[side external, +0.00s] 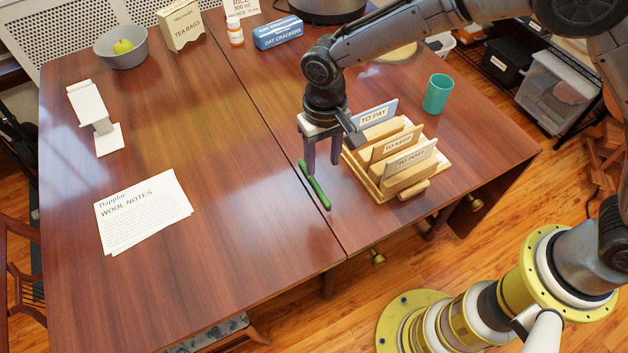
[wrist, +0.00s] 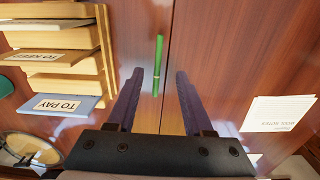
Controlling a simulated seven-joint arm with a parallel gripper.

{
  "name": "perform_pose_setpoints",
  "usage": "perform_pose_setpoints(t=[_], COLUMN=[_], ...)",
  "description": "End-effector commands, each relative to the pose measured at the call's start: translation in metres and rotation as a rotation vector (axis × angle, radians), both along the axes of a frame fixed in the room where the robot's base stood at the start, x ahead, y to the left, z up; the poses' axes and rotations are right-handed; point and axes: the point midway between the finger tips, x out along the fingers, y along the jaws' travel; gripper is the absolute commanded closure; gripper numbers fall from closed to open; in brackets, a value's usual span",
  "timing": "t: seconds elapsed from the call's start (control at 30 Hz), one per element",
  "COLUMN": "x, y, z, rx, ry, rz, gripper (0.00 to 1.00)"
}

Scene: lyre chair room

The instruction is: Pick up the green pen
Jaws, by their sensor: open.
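The green pen (side external: 314,187) lies flat on the brown wooden table, close to the seam between two table sections and left of the letter rack. In the wrist view the pen (wrist: 158,62) lies lengthwise ahead of the gap between my fingers. My gripper (side external: 322,170) is open and empty, pointing down near the pen. In the wrist view both fingers of my gripper (wrist: 157,75) are spread apart, one to each side of the pen's line. I cannot tell the exact height of the fingertips over the table.
The wooden letter rack (side external: 375,187) with labelled dividers stands just right of my gripper. A teal cup (side external: 438,93) is behind it. Papers (side external: 142,211) and a white stand (side external: 96,116) lie to the left. The table (side external: 250,230) is clear left of the pen.

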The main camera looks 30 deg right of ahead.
Motion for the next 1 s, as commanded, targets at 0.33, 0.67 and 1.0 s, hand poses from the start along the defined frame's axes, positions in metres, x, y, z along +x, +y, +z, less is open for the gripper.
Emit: perform_pose_setpoints(t=[0.33, 0.67, 1.0], x=[0.000, 0.000, 0.001], y=[-0.001, -0.003, -0.002], z=[-0.056, -0.088, -0.112], rx=[-0.001, -0.002, 0.001], ry=[0.001, 0.003, -0.001], rz=[-0.001, -0.002, -0.001], gripper=[0.49, 0.49, 0.49])
